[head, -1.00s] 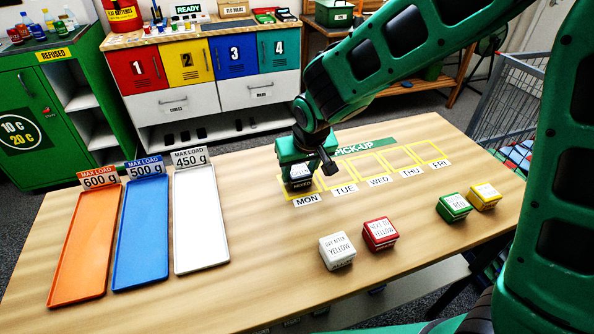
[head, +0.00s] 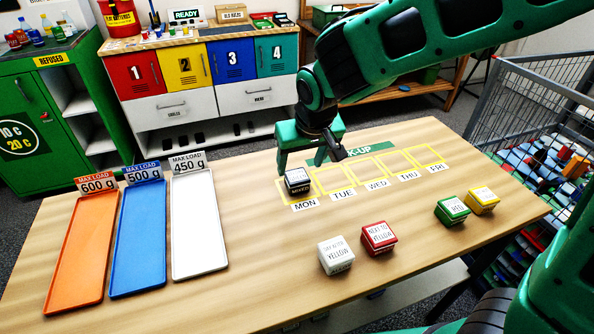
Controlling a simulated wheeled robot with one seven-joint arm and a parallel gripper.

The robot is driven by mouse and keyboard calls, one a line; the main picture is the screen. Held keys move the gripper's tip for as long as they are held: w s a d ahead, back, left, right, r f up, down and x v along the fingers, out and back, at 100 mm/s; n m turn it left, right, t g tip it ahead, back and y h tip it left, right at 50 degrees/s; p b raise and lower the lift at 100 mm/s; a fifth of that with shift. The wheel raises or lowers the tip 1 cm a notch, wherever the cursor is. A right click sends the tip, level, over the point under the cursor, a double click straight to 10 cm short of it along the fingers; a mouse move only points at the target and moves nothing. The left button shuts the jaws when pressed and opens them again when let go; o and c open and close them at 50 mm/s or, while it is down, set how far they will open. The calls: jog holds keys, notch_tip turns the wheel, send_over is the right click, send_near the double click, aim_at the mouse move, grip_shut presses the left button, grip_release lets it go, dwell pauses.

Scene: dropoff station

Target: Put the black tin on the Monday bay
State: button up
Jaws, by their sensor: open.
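The black tin (head: 297,181), with a white label on top and "MIXED" on its front, stands upright inside the yellow outline of the Monday bay (head: 311,197), above the "MON" label (head: 304,205). My gripper (head: 309,166) is open and points down just behind and above the tin, apart from it as far as I can see. The far side of the tin and part of the pick-up sign are hidden by the gripper and arm.
The Tuesday bay (head: 333,180) and the other bays to its right are empty. White (head: 336,255), red (head: 378,237), green (head: 452,210) and yellow (head: 483,200) tins stand near the front edge. Orange (head: 77,257), blue (head: 138,241) and white (head: 199,226) trays lie empty at left.

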jog(key=v, duration=0.4)
jog(key=shift+s+d+r, duration=0.1)
jog(key=shift+s+r, duration=0.1)
jog(key=shift+r, duration=0.1)
jog(key=s+d+m+g+h, duration=0.1)
jog(key=s+d+m, duration=0.2)
jog(key=d, duration=1)
jog(key=s+d+m+g+h, duration=0.15)
jog(key=s+d, duration=0.25)
jog(key=d, duration=0.8)
jog(key=s+d+f+m+g, duration=0.1)
jog(key=s+d+m, duration=0.1)
jog(key=s+d, duration=0.3)
jog(key=s+d+f+m+y, duration=0.1)
jog(key=s+d+m, duration=0.2)
jog(key=s, duration=0.9)
jog(key=d, duration=0.3)
jog(key=shift+g, duration=0.35)
jog(key=shift+y, duration=0.25)
